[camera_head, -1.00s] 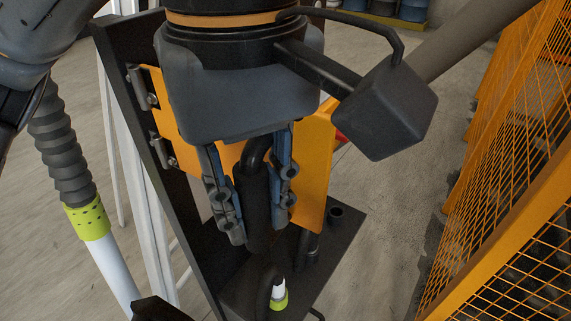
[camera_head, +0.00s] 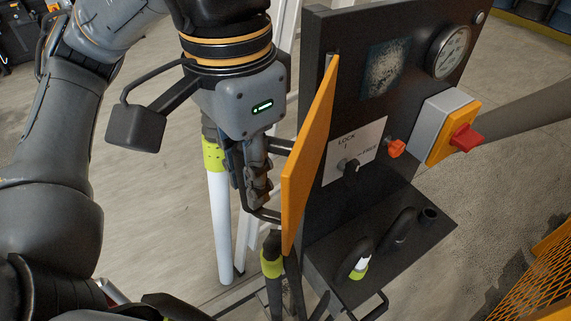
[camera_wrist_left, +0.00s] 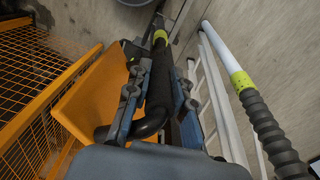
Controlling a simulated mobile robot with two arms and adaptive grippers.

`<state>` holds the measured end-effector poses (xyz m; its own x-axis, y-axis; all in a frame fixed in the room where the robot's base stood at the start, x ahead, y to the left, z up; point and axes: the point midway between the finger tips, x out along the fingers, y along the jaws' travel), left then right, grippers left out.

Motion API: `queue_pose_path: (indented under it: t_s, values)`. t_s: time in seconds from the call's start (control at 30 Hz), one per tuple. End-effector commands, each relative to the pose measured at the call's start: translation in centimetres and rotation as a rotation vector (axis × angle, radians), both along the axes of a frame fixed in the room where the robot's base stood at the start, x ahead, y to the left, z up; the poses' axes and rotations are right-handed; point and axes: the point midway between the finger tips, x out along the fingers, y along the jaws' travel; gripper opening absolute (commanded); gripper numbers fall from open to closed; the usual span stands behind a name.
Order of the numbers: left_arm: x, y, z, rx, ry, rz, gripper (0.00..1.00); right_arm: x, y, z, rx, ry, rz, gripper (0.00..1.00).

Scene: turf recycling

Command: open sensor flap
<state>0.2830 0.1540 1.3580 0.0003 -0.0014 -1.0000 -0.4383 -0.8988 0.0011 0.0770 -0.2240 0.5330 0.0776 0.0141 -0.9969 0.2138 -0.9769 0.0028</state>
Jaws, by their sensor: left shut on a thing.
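The orange sensor flap (camera_head: 308,160) stands swung out from the dark panel (camera_head: 322,55), seen nearly edge-on in the head view. It also shows in the wrist view (camera_wrist_left: 85,108). My left gripper (camera_head: 260,200) is at the flap's left side, on its handle side. In the wrist view my left gripper (camera_wrist_left: 155,92) is shut around the thick black handle (camera_wrist_left: 159,85). My right gripper is not in view.
The panel carries a gauge (camera_head: 449,52) and a grey-and-yellow box with a red switch (camera_head: 466,138). A black shelf (camera_head: 320,265) with hooked pipes juts out below. Orange mesh fencing (camera_head: 535,280) stands at right. A white ladder-like frame (camera_wrist_left: 218,100) is close to my left gripper.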

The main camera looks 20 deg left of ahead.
Motion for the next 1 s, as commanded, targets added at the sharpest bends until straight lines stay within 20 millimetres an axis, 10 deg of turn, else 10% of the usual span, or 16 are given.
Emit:
queue_pose_path:
  t_s: [0.4, 1.0]
  values:
    - [1.5, 5.4, 0.2, 0.0, 0.0, -0.11, 0.0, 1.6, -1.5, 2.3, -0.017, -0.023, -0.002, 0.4]
    - [2.5, 6.9, 0.2, -0.002, -0.007, -0.11, 0.0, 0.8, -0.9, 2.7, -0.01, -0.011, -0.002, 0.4]
